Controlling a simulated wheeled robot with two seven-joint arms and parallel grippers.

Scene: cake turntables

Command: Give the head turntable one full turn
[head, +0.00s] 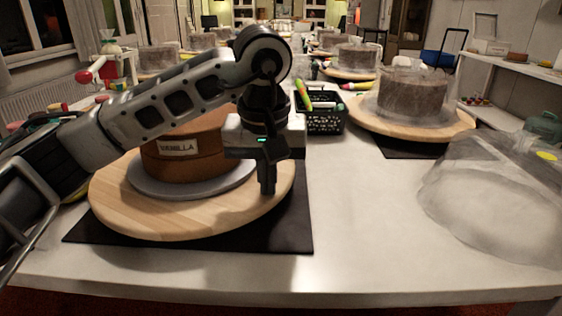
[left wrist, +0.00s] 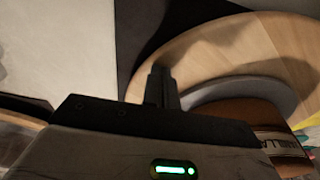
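The nearest turntable has a round wooden top (head: 150,218) on a black mat (head: 290,238) at the front left of the table. A brown cake (head: 190,160) labelled VANILLA stands on a grey disc (head: 180,190) on it. My left gripper (head: 267,188) points down over the right part of the wooden top, beside the cake. Its fingers look closed together with nothing between them. In the left wrist view the fingers (left wrist: 161,86) reach the wooden top (left wrist: 235,45) near the grey disc; I cannot tell whether they touch. My right gripper is not in view.
A black basket (head: 322,122) with colourful items stands behind the gripper. A second turntable (head: 435,132) with a covered cake is at the back right. A clear dome (head: 495,200) lies at the right. The table's front middle is clear.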

